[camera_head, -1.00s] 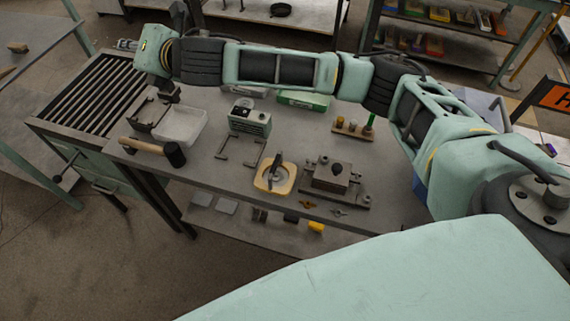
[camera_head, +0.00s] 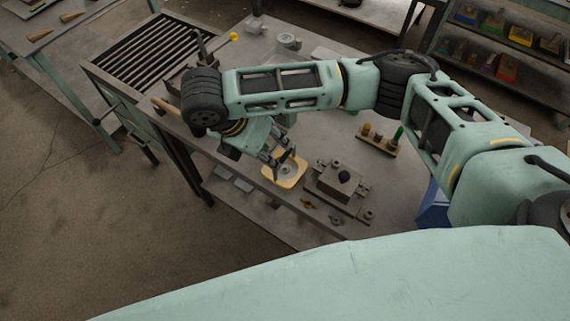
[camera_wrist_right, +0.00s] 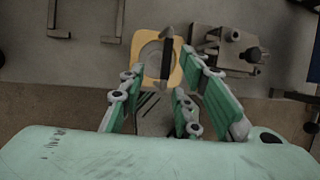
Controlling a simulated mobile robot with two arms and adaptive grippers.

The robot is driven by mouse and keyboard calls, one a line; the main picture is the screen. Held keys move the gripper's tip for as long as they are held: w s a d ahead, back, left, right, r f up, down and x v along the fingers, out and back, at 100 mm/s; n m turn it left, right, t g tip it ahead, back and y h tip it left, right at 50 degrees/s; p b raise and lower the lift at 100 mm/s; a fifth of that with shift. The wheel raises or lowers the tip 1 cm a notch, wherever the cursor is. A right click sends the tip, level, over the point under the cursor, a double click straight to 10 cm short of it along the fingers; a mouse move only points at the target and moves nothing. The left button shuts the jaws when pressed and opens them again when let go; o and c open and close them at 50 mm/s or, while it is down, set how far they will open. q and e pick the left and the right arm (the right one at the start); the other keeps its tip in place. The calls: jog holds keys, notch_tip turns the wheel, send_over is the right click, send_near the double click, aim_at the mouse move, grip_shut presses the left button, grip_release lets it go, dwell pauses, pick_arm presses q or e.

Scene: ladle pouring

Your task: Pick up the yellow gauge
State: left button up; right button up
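The yellow gauge (camera_head: 284,170) is a rounded square yellow plate with a grey round face, lying near the front edge of the workbench. A dark upright bar crosses its face in the right wrist view (camera_wrist_right: 155,52). My right gripper (camera_head: 277,158) is just beyond the gauge in the head view and hides part of it. In the wrist view my right gripper (camera_wrist_right: 161,70) has its fingers spread, with the gauge showing between and past the fingertips. Nothing is held. I cannot tell the exact height above the gauge. My left gripper is not in view.
A metal block fixture (camera_head: 340,182) stands close to the right of the gauge. Small loose parts (camera_head: 320,212) lie in front of it. A peg rack (camera_head: 378,140) stands further back. A wooden-handled hammer (camera_head: 166,107) is partly hidden by my arm. The bench's front edge is near.

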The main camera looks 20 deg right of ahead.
aim_at(283, 157)
jog(key=d+f+p, duration=0.1)
jog(key=f, duration=0.1)
jog(key=d+f, duration=0.1)
jog(key=d, duration=0.1)
jog(key=shift+f+p, duration=0.35)
jog(key=shift+f, duration=0.4)
jog(key=shift+c, duration=0.2)
grip_shut()
